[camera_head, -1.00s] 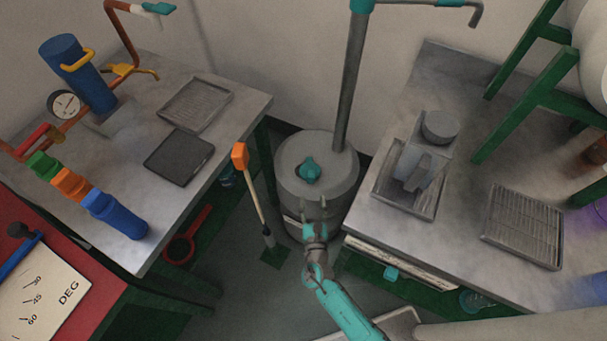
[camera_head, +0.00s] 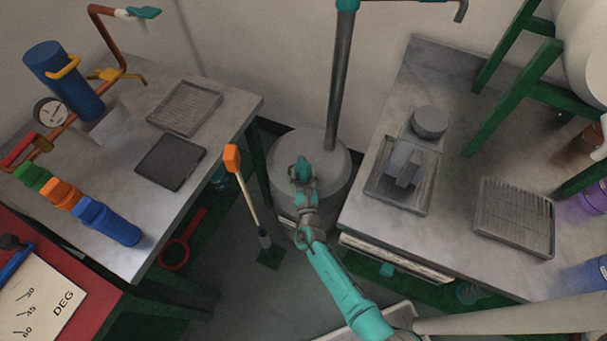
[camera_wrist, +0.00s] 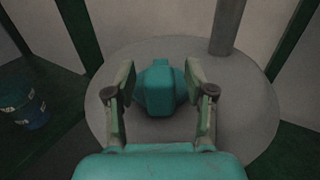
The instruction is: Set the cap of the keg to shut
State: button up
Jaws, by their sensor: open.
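The keg (camera_head: 325,152) is a grey round drum standing on the floor between the two tables. Its cap (camera_head: 302,168) is a small teal knob on the keg's top. In the wrist view the cap (camera_wrist: 160,86) lies between the two fingers of my gripper (camera_wrist: 161,85). The fingers are spread, with a visible gap on each side of the cap. In the head view my gripper (camera_head: 304,178) is at the cap and partly covers it. Whether the cap is open or shut cannot be told.
A dark pipe (camera_head: 340,85) rises from the keg's back right. An orange-topped lever (camera_head: 233,158) stands left of the keg. The left table (camera_head: 222,108) and right table (camera_head: 375,200) flank it closely. A blue can (camera_wrist: 30,108) sits at the left in the wrist view.

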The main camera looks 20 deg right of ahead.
grip_shut()
jog(key=shift+a, duration=0.1)
jog(key=shift+w+a+m+g+h, duration=0.25)
jog(key=shift+a+m+g+h, duration=0.3)
jog(key=shift+m+h, duration=0.45)
jog(key=shift+w+a+m+g+h, duration=0.25)
jog(key=shift+a+m+g+h, duration=0.3)
jog(key=shift+h, duration=0.75)
jog(key=shift+w+a, duration=0.65)
jog(key=shift+a, duration=0.2)
jog(key=shift+r, duration=0.1)
grip_release()
jog(key=shift+w, duration=0.1)
